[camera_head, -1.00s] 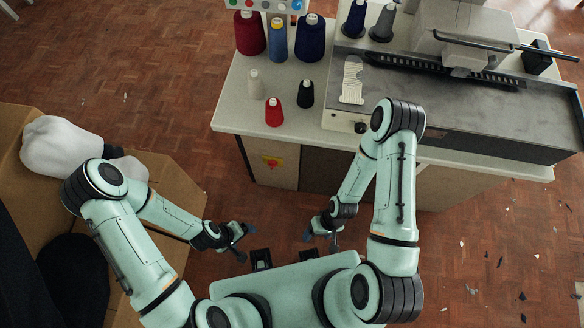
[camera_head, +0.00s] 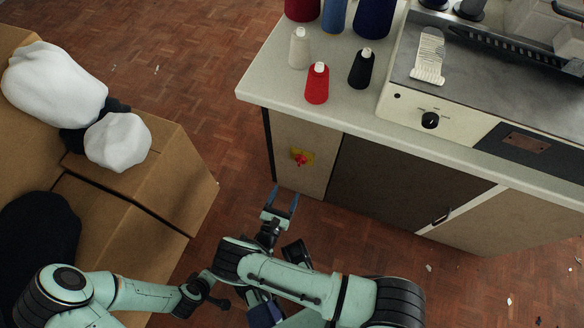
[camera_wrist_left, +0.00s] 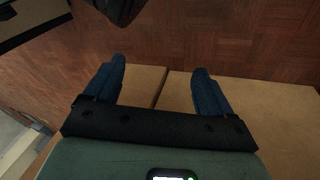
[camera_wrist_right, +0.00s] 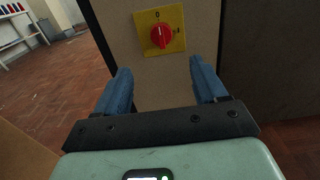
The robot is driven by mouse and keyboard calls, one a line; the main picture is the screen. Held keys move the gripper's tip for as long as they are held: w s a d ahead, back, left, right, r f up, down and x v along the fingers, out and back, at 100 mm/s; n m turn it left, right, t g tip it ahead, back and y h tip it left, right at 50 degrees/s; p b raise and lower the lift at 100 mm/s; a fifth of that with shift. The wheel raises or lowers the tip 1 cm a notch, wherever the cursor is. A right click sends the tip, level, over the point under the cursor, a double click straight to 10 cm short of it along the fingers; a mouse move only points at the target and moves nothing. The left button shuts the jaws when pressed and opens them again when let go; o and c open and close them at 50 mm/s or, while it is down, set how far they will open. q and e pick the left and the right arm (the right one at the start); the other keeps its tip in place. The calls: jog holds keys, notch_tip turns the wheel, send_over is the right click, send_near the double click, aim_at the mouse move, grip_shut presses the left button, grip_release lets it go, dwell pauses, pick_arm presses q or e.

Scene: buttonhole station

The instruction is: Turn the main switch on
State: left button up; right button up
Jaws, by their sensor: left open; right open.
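The main switch (camera_head: 302,158) is a red rotary knob on a yellow plate, on the front panel of the cabinet under the worktop. It also shows in the right wrist view (camera_wrist_right: 161,36), upper middle, with a 0 mark above it and another mark to its right. Its knob looks roughly upright, toward the 0. My right gripper (camera_head: 283,199) is open and empty, fingers toward the panel, short of the switch and apart from it. In its wrist view the switch appears beyond and between the fingertips (camera_wrist_right: 161,69). My left gripper (camera_wrist_left: 159,68) is open and empty, low near the cardboard boxes.
The worktop (camera_head: 270,82) overhangs the panel and carries thread cones and a machine with a black dial (camera_head: 430,120). Cardboard boxes (camera_head: 165,185) with white bundles stand at the left. Open floor lies between the boxes and the cabinet.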

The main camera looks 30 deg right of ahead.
send_near(299, 164)
jog(key=x, duration=0.3)
jog(key=b+x, duration=0.1)
jog(key=x, duration=0.4)
jog(key=shift+w+d+f+b, duration=0.1)
jog(key=shift+w+f+b, duration=0.15)
jog(key=shift+b, duration=0.15)
pick_arm(q)
jog(key=shift+g, duration=0.5)
jog(key=shift+s+a+f, duration=0.2)
jog(key=shift+s+f, duration=0.4)
jog(key=shift+f, duration=0.25)
jog(key=shift+s+a+f, duration=0.2)
jog(key=shift+s+f, duration=0.4)
jog(key=shift+f, duration=0.25)
pick_arm(e)
jog(key=shift+w+d, duration=0.35)
jog(key=shift+d, duration=0.1)
jog(key=shift+r, duration=0.1)
jog(key=c, duration=1.1)
